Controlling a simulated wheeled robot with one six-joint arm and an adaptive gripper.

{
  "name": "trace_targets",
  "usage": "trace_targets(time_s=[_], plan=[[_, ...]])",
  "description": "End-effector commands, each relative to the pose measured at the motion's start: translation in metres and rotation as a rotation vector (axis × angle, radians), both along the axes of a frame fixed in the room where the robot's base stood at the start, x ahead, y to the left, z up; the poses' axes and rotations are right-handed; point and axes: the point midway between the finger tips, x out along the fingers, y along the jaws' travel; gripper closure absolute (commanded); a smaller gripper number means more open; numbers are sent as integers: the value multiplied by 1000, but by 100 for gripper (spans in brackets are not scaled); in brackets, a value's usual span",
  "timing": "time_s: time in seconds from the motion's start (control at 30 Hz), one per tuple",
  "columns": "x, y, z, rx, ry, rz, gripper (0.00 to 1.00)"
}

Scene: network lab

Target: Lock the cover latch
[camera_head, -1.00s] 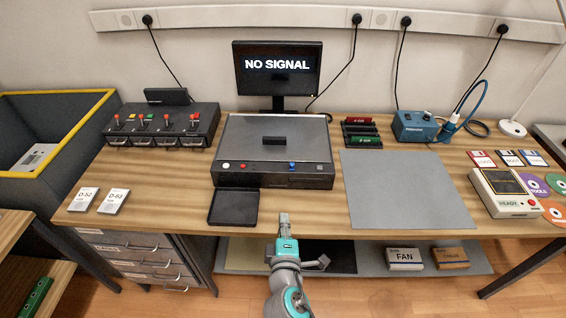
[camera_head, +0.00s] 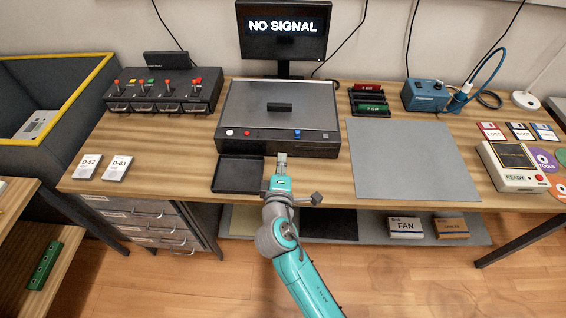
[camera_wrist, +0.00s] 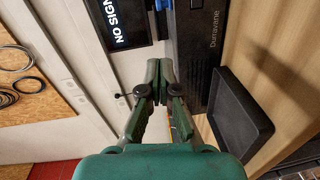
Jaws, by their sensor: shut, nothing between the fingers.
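The dark machine (camera_head: 230,110) stands at the middle of the bench, with its grey cover (camera_head: 300,95) lying flat on top and a black handle (camera_head: 279,107) in the cover's middle. A blue part (camera_head: 297,134), which may be the cover latch, sits on the front edge right of centre. It also shows at the top of the wrist view (camera_wrist: 174,14). Whether it is locked is too small to tell. My gripper (camera_head: 282,156) is shut and empty, in front of the machine and a little left of the blue part. Its closed fingertips show in the wrist view (camera_wrist: 160,66).
A black tray (camera_head: 238,187) lies left of my gripper, before the machine. A grey mat (camera_head: 410,165) lies to the right. A red button (camera_head: 247,133) and a white button (camera_head: 230,132) are on the machine's front left. A monitor (camera_head: 283,45) reading NO SIGNAL stands behind.

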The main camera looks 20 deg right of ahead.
Motion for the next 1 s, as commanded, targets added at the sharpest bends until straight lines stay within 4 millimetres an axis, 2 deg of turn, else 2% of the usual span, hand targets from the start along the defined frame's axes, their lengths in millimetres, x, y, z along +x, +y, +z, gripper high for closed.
trace_targets(time_s=[0.03,0.33,0.6,1.0], plan=[[10,-4,0,1,-1,-2,100],[63,-21,-5,0,-2,-2,100],[76,-49,-11,1,0,-1,100],[79,-55,-12,0,0,1,100]])
